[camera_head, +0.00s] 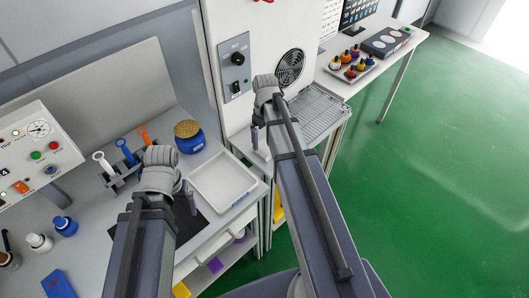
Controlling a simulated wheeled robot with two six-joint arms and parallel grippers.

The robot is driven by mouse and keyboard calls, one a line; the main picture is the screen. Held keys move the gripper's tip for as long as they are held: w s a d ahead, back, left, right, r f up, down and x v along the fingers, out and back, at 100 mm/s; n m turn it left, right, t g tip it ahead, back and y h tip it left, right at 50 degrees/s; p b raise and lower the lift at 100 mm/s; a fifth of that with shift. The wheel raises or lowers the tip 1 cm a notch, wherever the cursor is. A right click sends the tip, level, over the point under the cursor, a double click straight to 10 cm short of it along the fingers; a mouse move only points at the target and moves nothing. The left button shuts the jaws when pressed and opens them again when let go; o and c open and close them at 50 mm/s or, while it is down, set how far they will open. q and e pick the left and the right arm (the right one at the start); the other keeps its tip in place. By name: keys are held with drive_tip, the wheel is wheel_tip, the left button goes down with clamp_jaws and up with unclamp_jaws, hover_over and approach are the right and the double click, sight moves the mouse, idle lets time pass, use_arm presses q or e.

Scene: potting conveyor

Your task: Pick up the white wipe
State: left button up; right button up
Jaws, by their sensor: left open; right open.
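I cannot make out a white wipe for sure in the head view; my arms cover parts of the bench. My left gripper (192,198) is over the bench beside the dark mat (184,224), just left of the white tray (224,182). It is open, and I see nothing held in it. My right gripper (256,138) is in front of the tall white cabinet, left of the wire rack. It is open and small in view; I see nothing held in it.
A blue jar (190,144) stands behind the tray. A rack (118,180) with coloured-handled tools is near my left wrist. Small bottles (65,226) and a control box (35,150) are at the left. A wire rack (316,114) is at the right, with green floor beyond.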

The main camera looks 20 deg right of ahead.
sight(265, 147)
use_arm(q)
wheel_tip(265, 147, down, 4)
drive_tip(key=b, duration=0.3)
drive_tip(key=shift+f, duration=0.15)
use_arm(e)
wheel_tip(265, 147, down, 4)
drive_tip(key=shift+a+f, duration=0.1)
drive_tip(key=shift+a, duration=0.05)
drive_tip(key=c, duration=1.5)
use_arm(q)
wheel_tip(265, 147, up, 10)
drive_tip(key=p, duration=1)
use_arm(e)
drive_tip(key=shift+o, duration=0.2)
wheel_tip(265, 147, up, 10)
